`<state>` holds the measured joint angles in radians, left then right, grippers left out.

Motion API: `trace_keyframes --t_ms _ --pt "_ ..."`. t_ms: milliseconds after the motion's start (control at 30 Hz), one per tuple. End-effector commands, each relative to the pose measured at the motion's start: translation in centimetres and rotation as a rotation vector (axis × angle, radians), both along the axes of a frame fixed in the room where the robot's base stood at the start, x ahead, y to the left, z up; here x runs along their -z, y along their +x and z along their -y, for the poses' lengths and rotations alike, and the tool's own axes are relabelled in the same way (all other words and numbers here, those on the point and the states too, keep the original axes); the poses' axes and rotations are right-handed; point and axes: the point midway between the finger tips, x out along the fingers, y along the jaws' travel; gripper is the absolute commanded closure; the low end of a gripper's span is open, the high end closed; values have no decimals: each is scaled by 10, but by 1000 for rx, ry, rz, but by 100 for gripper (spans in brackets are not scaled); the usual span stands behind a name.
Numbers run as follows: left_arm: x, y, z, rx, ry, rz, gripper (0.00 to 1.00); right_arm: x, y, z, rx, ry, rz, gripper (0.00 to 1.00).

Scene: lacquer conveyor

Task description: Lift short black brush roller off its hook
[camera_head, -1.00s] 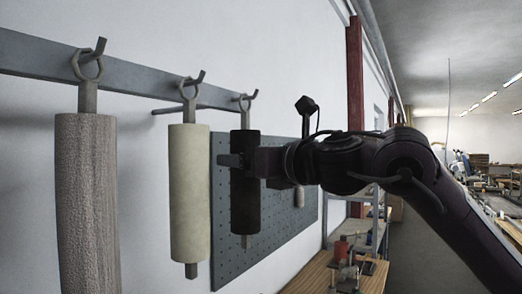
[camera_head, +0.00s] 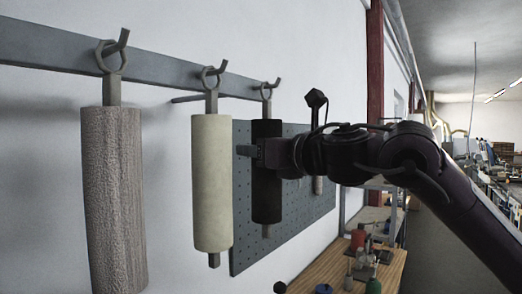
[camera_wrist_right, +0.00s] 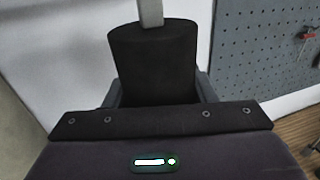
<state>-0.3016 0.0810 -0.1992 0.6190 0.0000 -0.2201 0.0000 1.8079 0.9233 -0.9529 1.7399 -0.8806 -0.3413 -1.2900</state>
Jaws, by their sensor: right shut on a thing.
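The short black brush roller (camera_head: 266,202) hangs upright at the right end of the wall rail, its top ring around the hook (camera_head: 271,86). My right gripper (camera_head: 258,151) is shut on the roller's body, in its upper half. In the right wrist view the roller (camera_wrist_right: 155,60) sits between the two fingers (camera_wrist_right: 158,92), with its pale stem rising out of the top of the picture. The ring and hook are out of that view. My left gripper is not in view.
A cream roller (camera_head: 212,185) hangs close to the left, and a brown textured roller (camera_head: 112,195) farther left, both on the grey rail (camera_head: 160,67). A pegboard (camera_head: 300,205) is on the wall behind. A wooden bench (camera_head: 325,270) with small items stands below right.

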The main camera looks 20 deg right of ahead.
Motion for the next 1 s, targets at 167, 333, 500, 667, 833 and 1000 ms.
trace_keyframes --t_ms 167,333,500,667,833,1000 --pt "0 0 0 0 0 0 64 -2 -1 0 0 1 3 76" --pt "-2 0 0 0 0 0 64 -3 -1 0 0 2 4 77" --pt "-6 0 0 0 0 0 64 -8 0 0 0 2 3 77" --pt "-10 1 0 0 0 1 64 -13 0 0 0 2 2 77" --pt "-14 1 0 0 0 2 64 -18 0 0 0 2 2 77" --pt "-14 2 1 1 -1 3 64 -19 0 0 0 1 3 77"
